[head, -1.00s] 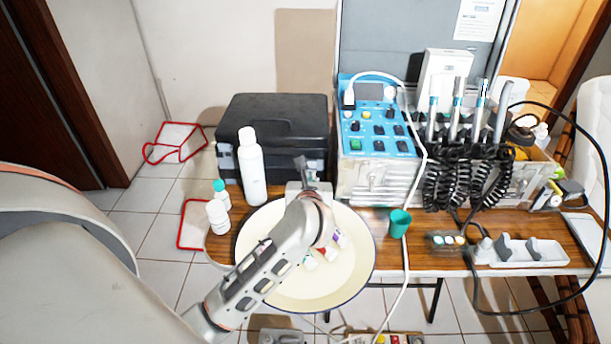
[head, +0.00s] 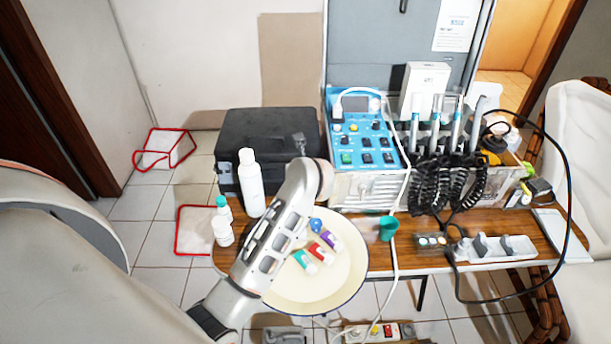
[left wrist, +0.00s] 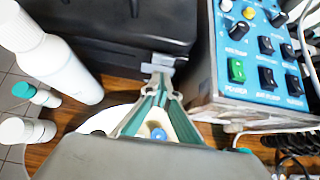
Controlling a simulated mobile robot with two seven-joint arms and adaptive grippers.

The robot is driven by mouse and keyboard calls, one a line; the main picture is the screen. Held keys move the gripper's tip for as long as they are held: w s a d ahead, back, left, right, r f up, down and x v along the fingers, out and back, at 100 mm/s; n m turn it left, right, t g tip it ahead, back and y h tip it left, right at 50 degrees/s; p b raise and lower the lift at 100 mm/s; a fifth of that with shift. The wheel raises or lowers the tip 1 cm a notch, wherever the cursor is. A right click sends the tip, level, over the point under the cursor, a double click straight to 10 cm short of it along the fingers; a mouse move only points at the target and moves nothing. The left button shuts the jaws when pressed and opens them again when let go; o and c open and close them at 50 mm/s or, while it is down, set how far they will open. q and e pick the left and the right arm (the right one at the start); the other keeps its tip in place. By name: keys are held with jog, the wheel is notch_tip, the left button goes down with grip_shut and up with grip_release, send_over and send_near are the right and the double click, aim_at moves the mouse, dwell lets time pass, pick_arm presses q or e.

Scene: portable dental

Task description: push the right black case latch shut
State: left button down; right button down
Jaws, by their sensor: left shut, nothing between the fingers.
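The black case (head: 262,135) stands at the back left of the wooden table, its lid down. In the left wrist view its dark front (left wrist: 110,30) fills the upper left. A grey latch piece (left wrist: 163,60) shows on the case front, just beyond my left gripper (left wrist: 160,84). The fingers are shut and empty and point at the latch; I cannot tell if they touch it. My right gripper is in neither view.
A white bottle (head: 250,184) and two smaller bottles stand left of my arm. A round cream basin (head: 335,290) with small coloured tubes lies below it. The blue control unit (head: 365,140) is close on the right, with a green cup (head: 388,229) before it.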

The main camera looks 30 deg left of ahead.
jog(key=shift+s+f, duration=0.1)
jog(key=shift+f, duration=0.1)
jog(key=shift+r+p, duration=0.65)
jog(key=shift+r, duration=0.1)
